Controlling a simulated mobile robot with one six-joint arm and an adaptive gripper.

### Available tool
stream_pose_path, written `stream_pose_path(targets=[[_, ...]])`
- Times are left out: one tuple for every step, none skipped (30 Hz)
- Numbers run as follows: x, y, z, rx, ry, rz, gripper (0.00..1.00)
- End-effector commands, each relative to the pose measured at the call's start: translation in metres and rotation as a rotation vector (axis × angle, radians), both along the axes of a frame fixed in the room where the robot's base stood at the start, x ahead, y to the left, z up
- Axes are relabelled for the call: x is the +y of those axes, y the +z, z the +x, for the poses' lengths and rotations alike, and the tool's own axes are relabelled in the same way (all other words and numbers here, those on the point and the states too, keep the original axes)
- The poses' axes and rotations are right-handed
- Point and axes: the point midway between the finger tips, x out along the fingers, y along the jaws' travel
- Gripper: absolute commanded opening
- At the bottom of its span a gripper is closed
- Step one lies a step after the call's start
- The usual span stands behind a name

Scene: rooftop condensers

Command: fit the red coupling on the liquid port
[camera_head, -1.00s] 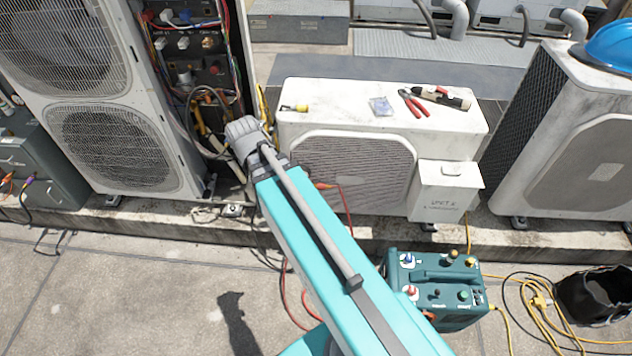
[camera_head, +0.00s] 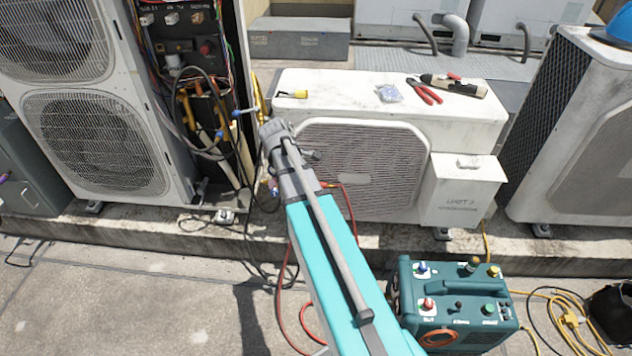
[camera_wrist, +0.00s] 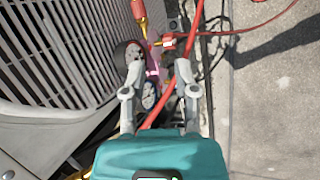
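In the wrist view my gripper (camera_wrist: 158,70) has its two fingers apart. A pink fitting and a blue-and-white fitting (camera_wrist: 149,93) show in the gap, beyond the fingertips as far as I can tell. A thick red hose (camera_wrist: 178,92) runs past the right finger. A small red piece (camera_wrist: 168,42) on a thin red line lies just past the fingers; it may be the red coupling. In the head view a red end piece (camera_head: 328,185) shows right of my wrist. My arm hides the fingertips there. I cannot tell which fitting is the liquid port.
The white condenser (camera_head: 455,110) stands right of my arm, with pliers (camera_head: 424,91) on top. The open wiring bay (camera_head: 200,100) is at left. A teal machine (camera_head: 455,300) and yellow cable (camera_head: 565,315) lie at lower right. The paving at lower left (camera_head: 130,300) is clear.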

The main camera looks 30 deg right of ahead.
Motion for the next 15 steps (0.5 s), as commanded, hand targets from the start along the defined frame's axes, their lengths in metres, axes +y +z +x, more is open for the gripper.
stream_pose_path(targets=[[-0.011,-0.02,0.006,0.011,0.019,-0.018,0.38],[-0.016,-0.024,0.008,0.017,0.033,-0.028,0.38],[-0.024,-0.03,0.01,0.029,0.051,-0.042,0.38],[-0.029,-0.034,0.011,0.036,0.062,-0.052,0.38],[-0.034,-0.038,0.013,0.043,0.074,-0.061,0.38],[-0.04,-0.042,0.014,0.053,0.09,-0.074,0.38],[-0.044,-0.045,0.015,0.06,0.099,-0.081,0.38],[-0.048,-0.048,0.016,0.065,0.109,-0.088,0.38],[-0.052,-0.051,0.017,0.072,0.119,-0.096,0.38],[-0.055,-0.052,0.018,0.077,0.127,-0.103,0.38],[-0.058,-0.054,0.018,0.082,0.133,-0.108,0.38],[-0.061,-0.055,0.019,0.086,0.139,-0.114,0.38],[-0.062,-0.056,0.019,0.089,0.144,-0.116,0.38],[-0.064,-0.056,0.019,0.091,0.148,-0.119,0.38],[-0.065,-0.057,0.02,0.094,0.151,-0.121,0.38]])
